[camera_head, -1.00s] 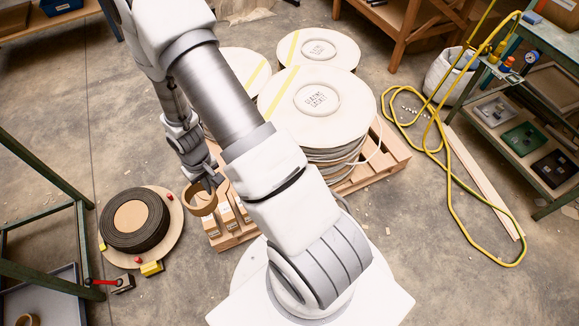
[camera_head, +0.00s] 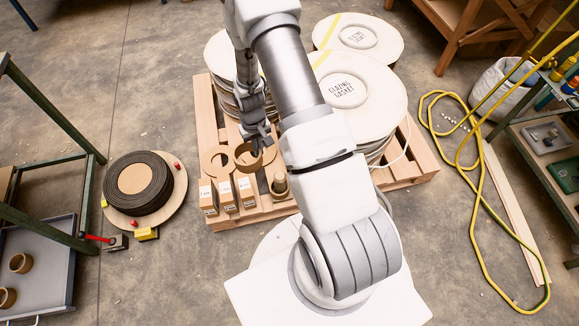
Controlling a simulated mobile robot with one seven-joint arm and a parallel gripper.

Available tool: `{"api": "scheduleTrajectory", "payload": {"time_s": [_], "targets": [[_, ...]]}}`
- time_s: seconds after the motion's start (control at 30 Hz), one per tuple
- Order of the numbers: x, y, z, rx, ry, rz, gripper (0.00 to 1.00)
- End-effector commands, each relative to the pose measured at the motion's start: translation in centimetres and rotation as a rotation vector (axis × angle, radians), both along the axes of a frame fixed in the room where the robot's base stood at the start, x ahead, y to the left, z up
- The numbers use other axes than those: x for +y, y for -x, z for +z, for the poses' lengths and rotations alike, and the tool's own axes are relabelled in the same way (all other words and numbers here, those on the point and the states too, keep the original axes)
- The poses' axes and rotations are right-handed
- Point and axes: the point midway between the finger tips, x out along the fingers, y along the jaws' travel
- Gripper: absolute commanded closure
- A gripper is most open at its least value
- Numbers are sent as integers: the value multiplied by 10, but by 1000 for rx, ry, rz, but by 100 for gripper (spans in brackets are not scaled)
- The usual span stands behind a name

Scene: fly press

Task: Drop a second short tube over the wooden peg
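My gripper (camera_head: 262,146) is in the upper middle of the view, beside my arm. It is shut on the rim of a short brown cardboard tube (camera_head: 240,160), which it holds above the pallet. Two more short tubes (camera_head: 20,263) (camera_head: 7,297) lie in a grey tray at the lower left.
Several small labelled boxes (camera_head: 227,198) stand at the pallet's front edge, left of the peg. Stacked glazing gasket coils (camera_head: 375,105) fill the pallet behind. A dark coil on a round board (camera_head: 173,205) lies on the floor at left. A yellow hose (camera_head: 472,215) lies at right.

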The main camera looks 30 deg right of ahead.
Motion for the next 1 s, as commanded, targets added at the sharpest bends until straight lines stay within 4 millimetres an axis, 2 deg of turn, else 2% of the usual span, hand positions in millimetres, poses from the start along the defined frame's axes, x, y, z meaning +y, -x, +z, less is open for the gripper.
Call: {"api": "scheduleTrajectory", "payload": {"time_s": [0.03, 0.3, 0.5, 0.6, 0.7, 1.0], "targets": [[-11, -7, -35, 1, 1, -15, 100], [-64, -34, -140, 2, 0, -62, 100], [-102, -45, -208, 1, -2, -91, 100], [-115, -48, -230, -1, -3, -101, 100], [-124, -50, -244, -1, -5, -105, 100], [-130, -51, -257, -1, -6, -109, 100]]}}
